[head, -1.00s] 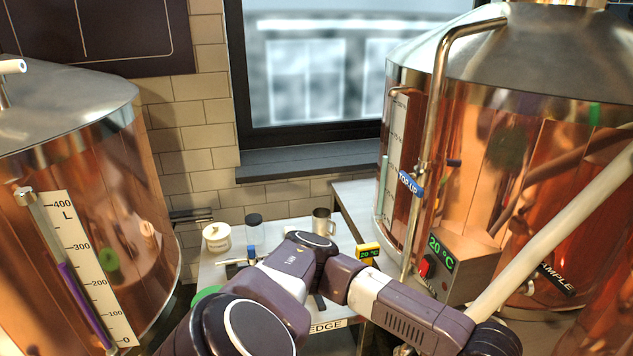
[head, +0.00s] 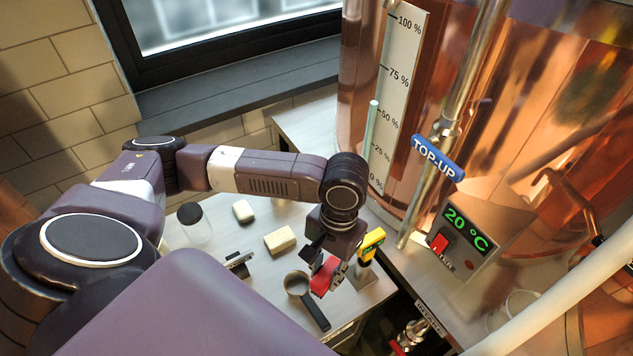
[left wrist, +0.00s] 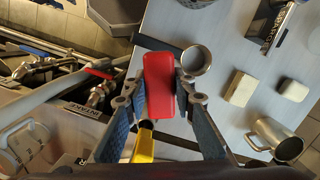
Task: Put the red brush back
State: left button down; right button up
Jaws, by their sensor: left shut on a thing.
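The red brush (head: 323,279) is held in my left gripper (head: 331,268), above the worktop near its front right edge. In the left wrist view the red brush (left wrist: 158,72) lies between the two fingers of my left gripper (left wrist: 158,90), which are shut on it. Its red back faces the wrist camera; any bristles are hidden. The brush appears clear of the worktop, but the gap below it is hard to judge. My right gripper is in neither view.
A yellow-topped instrument (head: 371,243) stands close to the right of the gripper. A steel dipper (head: 297,284) with a black handle lies just left. A cream block (head: 280,240), a white block (head: 243,211) and a jar (head: 194,223) stand farther left. The copper vessel (head: 420,150) rises behind.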

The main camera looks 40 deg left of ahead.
pick_arm(q)
jog(key=w+a+f+n+b, duration=0.1)
jog(key=w+a+f+n, duration=0.1)
jog(key=w+a, duration=0.4)
jog(key=w+a+f+n, duration=0.2)
jog(key=w+a, duration=0.5)
jog(key=w, duration=0.5)
jog(key=shift+a+h+b, duration=0.15)
jog(key=shift+h+b, duration=0.25)
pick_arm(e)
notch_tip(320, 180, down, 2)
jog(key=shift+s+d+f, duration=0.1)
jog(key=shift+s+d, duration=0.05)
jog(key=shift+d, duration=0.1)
pick_arm(q)
notch_tip(320, 180, down, 6)
jog(key=shift+r+b, duration=0.15)
jog(key=shift+b, duration=0.25)
jog(key=shift+f+b, duration=0.3)
jog(key=shift+f, duration=0.8)
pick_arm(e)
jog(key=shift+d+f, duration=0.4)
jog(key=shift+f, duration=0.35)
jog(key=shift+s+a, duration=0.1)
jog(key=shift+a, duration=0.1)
